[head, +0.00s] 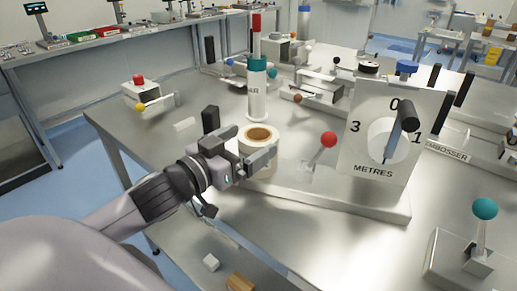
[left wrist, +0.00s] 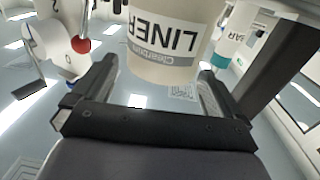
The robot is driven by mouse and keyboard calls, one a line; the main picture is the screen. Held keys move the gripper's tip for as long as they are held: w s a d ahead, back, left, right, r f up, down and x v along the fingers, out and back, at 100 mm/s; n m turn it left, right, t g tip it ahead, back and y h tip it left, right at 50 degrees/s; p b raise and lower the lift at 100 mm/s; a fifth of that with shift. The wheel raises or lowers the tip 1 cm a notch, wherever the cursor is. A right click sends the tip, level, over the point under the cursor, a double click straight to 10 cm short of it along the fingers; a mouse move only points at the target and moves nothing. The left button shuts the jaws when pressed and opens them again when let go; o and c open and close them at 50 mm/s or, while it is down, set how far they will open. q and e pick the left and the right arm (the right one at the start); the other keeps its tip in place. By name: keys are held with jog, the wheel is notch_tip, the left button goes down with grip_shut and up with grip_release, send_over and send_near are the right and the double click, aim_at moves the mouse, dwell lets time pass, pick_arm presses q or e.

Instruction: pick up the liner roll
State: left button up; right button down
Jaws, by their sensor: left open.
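The liner roll (head: 258,134) is a cream cylinder with a brown core, upright on the steel table. In the left wrist view its side (left wrist: 172,42) shows a label with the word LINER, upside down. My left gripper (head: 250,157) is open at the near side of the roll and hides part of its lower body. In the left wrist view my two fingers (left wrist: 155,82) stand apart, with the roll ahead and roughly between them. I cannot tell whether either finger touches it. My right gripper is not in view.
Behind the roll stands a white cylinder (head: 257,96) with a teal band and red top. To the right are a red-knobbed lever (head: 328,140) and a METRES dial panel (head: 365,150). A black post (head: 210,120) stands left of the roll. The table's left front is mostly clear.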

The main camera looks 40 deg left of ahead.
aim_at(259, 134)
pick_arm(q)
jog(key=shift+w+d, duration=0.15)
jog(key=shift+w, duration=2)
jog(key=c, duration=1)
jog(key=shift+r+p, duration=0.1)
jog(key=shift+p, duration=0.2)
